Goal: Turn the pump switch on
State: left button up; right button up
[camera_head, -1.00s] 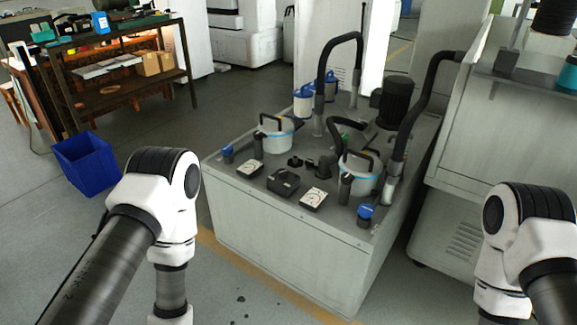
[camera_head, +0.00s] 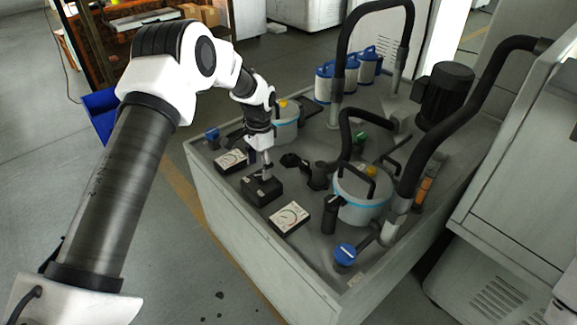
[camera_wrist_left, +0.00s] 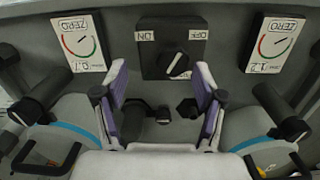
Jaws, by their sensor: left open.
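The pump switch is a black box (camera_head: 262,190) on the grey cabinet top, between two white dial gauges. In the left wrist view the switch box (camera_wrist_left: 150,62) shows a round knob (camera_wrist_left: 178,66) with a white line slanting up right, toward the OFF label; the ON label is at the left. My left gripper (camera_head: 265,172) points down just above the box. In the left wrist view its two purple-padded fingers (camera_wrist_left: 162,72) are spread apart with nothing between them, and the knob lies ahead, slightly right of centre. Contact cannot be told. My right gripper is out of view.
White gauges (camera_head: 290,217) and (camera_head: 231,160) flank the switch. A lidded filter pot (camera_head: 358,205) with a black handle, black hoses (camera_head: 437,120), a blue-capped valve (camera_head: 345,254) and a motor (camera_head: 444,95) crowd the cabinet top (camera_head: 310,270). The floor at left is open.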

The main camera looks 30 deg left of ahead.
aim_at(260, 174)
pick_arm(q)
jog(key=shift+w+a+r+t+b, duration=0.15)
jog(key=shift+w+a+r+t, duration=0.05)
jog(key=shift+w+r, duration=0.3)
jog(key=shift+w+a+r+t+b, duration=0.2)
jog(key=shift+w+r, duration=0.15)
jog(key=shift+w, duration=0.2)
jog(key=shift+r, duration=0.35)
jog(key=shift+s+a+f, duration=0.1)
jog(key=shift+s+f, duration=0.05)
jog(key=shift+s, duration=0.1)
notch_tip(260, 174, down, 6)
jog(key=shift+w+f, duration=0.1)
jog(key=shift+f, duration=0.35)
jog(key=c, duration=1.1)
